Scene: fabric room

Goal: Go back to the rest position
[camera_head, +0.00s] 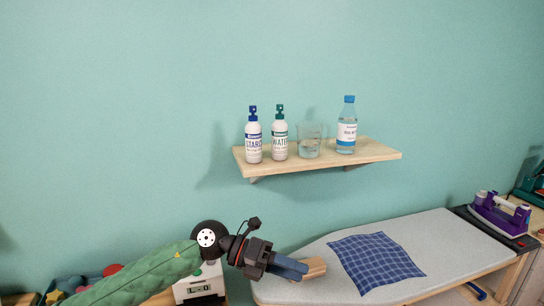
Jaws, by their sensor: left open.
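My left gripper (311,269) reaches in from the lower left, on the end of my green-sleeved arm. Its dark fingers point right over the left end of the grey ironing board (450,243). It is open, and I see nothing held. A tan piece shows at the fingertips. The blue checked cloth (375,261) lies flat on the board to the right of the fingertips, apart from them. My right gripper is not in view.
A wooden wall shelf (375,153) holds a starch bottle (253,140), a water spray bottle (279,138), a glass (309,147) and a blue-capped bottle (347,130). A purple iron (500,213) stands at the board's right end. A white box (200,284) is below my wrist.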

